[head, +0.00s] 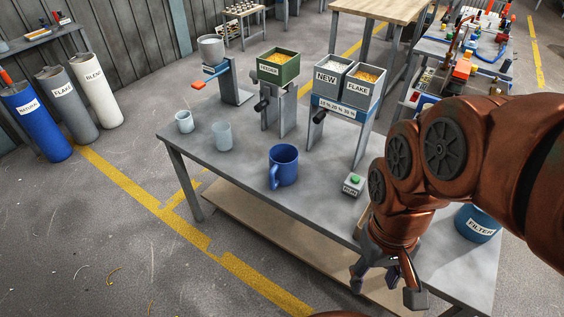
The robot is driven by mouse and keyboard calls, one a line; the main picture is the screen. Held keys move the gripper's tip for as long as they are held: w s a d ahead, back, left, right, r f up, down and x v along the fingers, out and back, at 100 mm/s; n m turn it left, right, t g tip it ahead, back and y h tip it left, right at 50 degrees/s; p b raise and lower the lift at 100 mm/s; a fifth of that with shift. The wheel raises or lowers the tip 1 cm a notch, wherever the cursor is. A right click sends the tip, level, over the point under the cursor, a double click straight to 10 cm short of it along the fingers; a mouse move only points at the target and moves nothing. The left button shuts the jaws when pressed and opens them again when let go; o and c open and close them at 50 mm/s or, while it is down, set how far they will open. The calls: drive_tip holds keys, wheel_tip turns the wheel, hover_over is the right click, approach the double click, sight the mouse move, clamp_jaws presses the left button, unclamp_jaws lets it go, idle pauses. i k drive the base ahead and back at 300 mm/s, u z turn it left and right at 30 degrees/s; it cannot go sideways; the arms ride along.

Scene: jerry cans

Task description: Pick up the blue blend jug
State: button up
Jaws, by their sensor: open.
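The blue blend jug (284,166) stands upright on the grey table (240,202), near its front edge and left of my arm. Its handle (274,177) is on the left front side. My gripper (388,287) is at the end of the copper-coloured arm, pointing down near the table's front edge, to the right of the jug and lower in the picture. It is open and empty, well apart from the jug.
Two translucent cups (222,135) stand left of the jug. A box with a green button (353,185) lies right of it. Behind are hoppers labelled NEW and FLAKE (361,89) and a green bin (278,68). A blue FILTER container (478,224) stands at the right.

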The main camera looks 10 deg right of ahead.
sight(283, 157)
drive_tip(key=k, duration=1.05)
drive_tip(key=u, duration=0.95)
drive_tip(key=i, duration=1.25)
drive_tip(key=z, duration=0.3)
